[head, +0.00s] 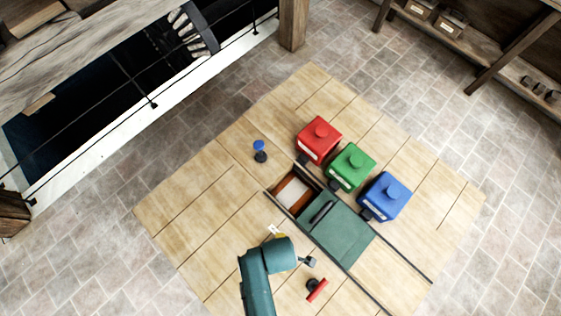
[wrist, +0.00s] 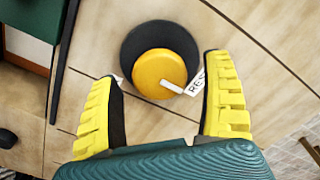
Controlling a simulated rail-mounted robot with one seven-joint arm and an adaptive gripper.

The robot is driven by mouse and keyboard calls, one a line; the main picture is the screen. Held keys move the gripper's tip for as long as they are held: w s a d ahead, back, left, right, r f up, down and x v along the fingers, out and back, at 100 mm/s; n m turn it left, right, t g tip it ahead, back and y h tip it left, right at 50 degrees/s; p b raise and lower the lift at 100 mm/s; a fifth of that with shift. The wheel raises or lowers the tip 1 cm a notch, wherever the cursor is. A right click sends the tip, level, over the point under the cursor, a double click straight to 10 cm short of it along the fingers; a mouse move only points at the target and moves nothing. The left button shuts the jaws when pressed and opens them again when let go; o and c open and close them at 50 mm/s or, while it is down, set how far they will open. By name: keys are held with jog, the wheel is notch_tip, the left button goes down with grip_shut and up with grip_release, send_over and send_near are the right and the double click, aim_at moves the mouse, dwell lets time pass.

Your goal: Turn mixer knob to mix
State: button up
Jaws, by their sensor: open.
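The mixer knob (wrist: 158,73) is a round yellow dial on a black round base (wrist: 135,40), with a white pointer mark on its face. The mark points to the lower right, toward a white label (wrist: 195,84) that reads "RES", partly hidden by a finger. My gripper (wrist: 163,68) is open, with one yellow finger on each side of the knob and gaps between. I cannot tell how high the fingertips are above the table. In the head view my teal arm covers most of the knob; a small white label (head: 273,229) shows beside it.
Red (head: 319,138), green (head: 351,167) and blue (head: 386,196) containers stand on the wooden table. A green sliding lid (head: 343,232) lies beside an open compartment (head: 294,191). A red handle (head: 317,290) and a blue-topped control (head: 260,150) stand nearby. The table's left part is clear.

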jog(key=shift+f, duration=0.3)
jog(key=c, duration=1.2)
jog(key=shift+c, duration=0.2)
